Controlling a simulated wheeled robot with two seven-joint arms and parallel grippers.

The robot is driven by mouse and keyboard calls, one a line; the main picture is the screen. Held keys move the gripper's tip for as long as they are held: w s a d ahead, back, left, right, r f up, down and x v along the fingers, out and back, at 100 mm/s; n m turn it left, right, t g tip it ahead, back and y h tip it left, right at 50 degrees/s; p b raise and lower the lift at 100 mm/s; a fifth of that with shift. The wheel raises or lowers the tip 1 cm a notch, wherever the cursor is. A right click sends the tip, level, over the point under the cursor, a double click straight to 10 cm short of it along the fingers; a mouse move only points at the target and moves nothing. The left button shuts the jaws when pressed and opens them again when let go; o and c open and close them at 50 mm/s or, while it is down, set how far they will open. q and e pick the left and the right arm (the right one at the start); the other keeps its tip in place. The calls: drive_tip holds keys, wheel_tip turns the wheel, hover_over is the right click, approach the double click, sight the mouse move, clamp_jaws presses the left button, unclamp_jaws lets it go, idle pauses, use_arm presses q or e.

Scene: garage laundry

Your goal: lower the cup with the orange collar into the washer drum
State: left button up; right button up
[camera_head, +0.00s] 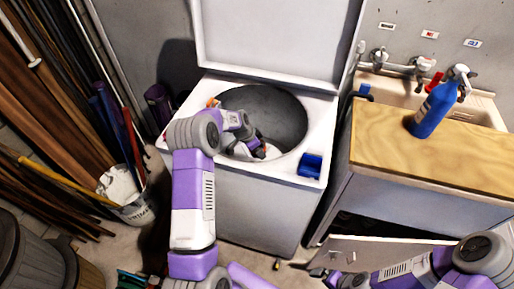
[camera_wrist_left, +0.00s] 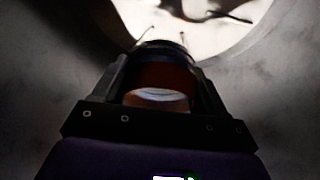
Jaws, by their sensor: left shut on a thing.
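My left gripper (camera_head: 262,150) reaches down into the open drum (camera_head: 285,108) of the white washer (camera_head: 250,190). In the left wrist view the left gripper (camera_wrist_left: 160,85) is shut on a cup (camera_wrist_left: 160,78), with a dark orange-brown band and a pale part between the fingers. Most of the cup is hidden by the fingers and shade. A bright round area (camera_wrist_left: 190,20) with dark marks lies beyond it, and grey drum wall surrounds it. My right gripper (camera_head: 338,280) is at the bottom edge, right of the washer; its fingers are unclear.
A blue container (camera_head: 310,166) sits on the washer's front right corner. A small orange item (camera_head: 213,103) is on its left rim, partly behind my arm. The raised lid (camera_head: 275,35) stands behind. A wooden counter (camera_head: 430,150) with a blue spray bottle (camera_head: 440,103) is right.

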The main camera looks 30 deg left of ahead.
sight(257, 157)
use_arm(q)
drive_tip(key=shift+f+b, duration=1.35)
drive_tip(key=shift+f, duration=0.45)
drive_tip(key=shift+f+b, duration=0.4)
drive_tip(key=shift+f, duration=0.85)
drive_tip(key=shift+f, duration=2)
drive_tip(key=o, duration=1.1)
drive_tip(key=shift+r, duration=0.1)
